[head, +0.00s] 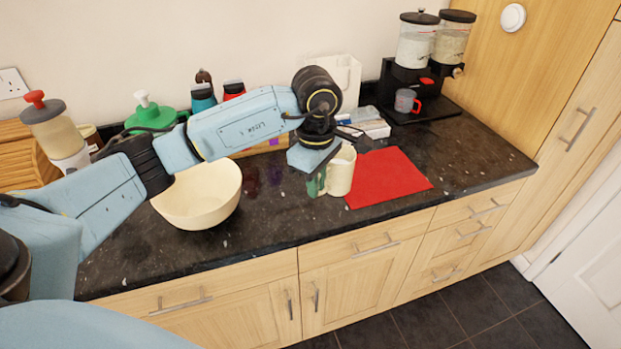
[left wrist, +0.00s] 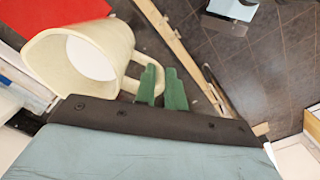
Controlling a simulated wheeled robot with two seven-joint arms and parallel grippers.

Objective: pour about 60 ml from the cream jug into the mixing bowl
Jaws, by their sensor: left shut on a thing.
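The cream jug (head: 341,172) is upright at the left edge of the red mat. I cannot tell whether it touches the counter. In the left wrist view the jug (left wrist: 112,40) shows its open mouth, with white liquid inside. My left gripper (head: 317,184) is at the jug's left side, its green fingers shut on the handle; the fingers also show in the left wrist view (left wrist: 163,88). The cream-coloured mixing bowl (head: 197,213) stands on the counter to the left, below my left arm, and looks empty. My right gripper is not in view.
The red mat (head: 390,178) lies right of the jug. A dispenser stand (head: 430,105) with a red-handled measuring cup (head: 406,101) is at the back right. Bottles (head: 202,97) and a green-lidded container (head: 150,113) stand behind the bowl. Counter between bowl and jug is clear.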

